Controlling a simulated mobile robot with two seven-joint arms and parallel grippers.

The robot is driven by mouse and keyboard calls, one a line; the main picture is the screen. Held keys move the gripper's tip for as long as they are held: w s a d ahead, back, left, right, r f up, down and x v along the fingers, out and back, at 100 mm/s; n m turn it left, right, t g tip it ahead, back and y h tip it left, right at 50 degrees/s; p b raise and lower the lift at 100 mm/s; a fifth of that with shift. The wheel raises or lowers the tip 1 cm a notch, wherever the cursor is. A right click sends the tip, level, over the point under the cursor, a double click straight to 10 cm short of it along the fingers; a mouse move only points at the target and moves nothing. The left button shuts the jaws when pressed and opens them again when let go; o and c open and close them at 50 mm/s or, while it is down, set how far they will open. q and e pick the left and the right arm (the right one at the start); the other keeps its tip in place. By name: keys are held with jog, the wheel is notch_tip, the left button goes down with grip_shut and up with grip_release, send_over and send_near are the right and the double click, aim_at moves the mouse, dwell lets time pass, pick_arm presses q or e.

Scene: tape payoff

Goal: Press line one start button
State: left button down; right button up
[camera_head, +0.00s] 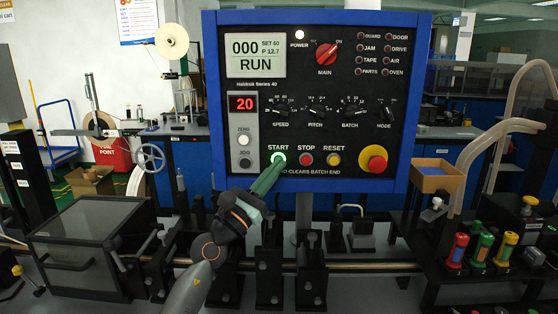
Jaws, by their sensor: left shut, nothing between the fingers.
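The green start button (278,157) glows on the lower left of a blue-framed control panel (417,60), under the label START. My left gripper (276,166) comes up from below. Its shut green fingers reach the start button's lower edge in the picture, with nothing held. I cannot tell whether the tip touches the button. A red stop button (306,159) and a yellow reset button (334,159) sit to the right. My right gripper is not in view.
A large red emergency knob (373,158) on a yellow base stands out at the panel's lower right. A red number display (244,104) reads 20. Below the panel are black fixtures on a rail, a dark box (88,240) at left and coloured handles (481,248) at right.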

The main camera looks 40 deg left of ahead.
pick_arm(q)
jog(key=shift+s+d, duration=0.1)
jog(key=shift+s, duration=0.1)
jog(key=s+d+p, duration=0.2)
jog(key=s+d, duration=0.2)
jog(key=shift+s, duration=0.3)
dwell(0.3)
dwell(0.8)
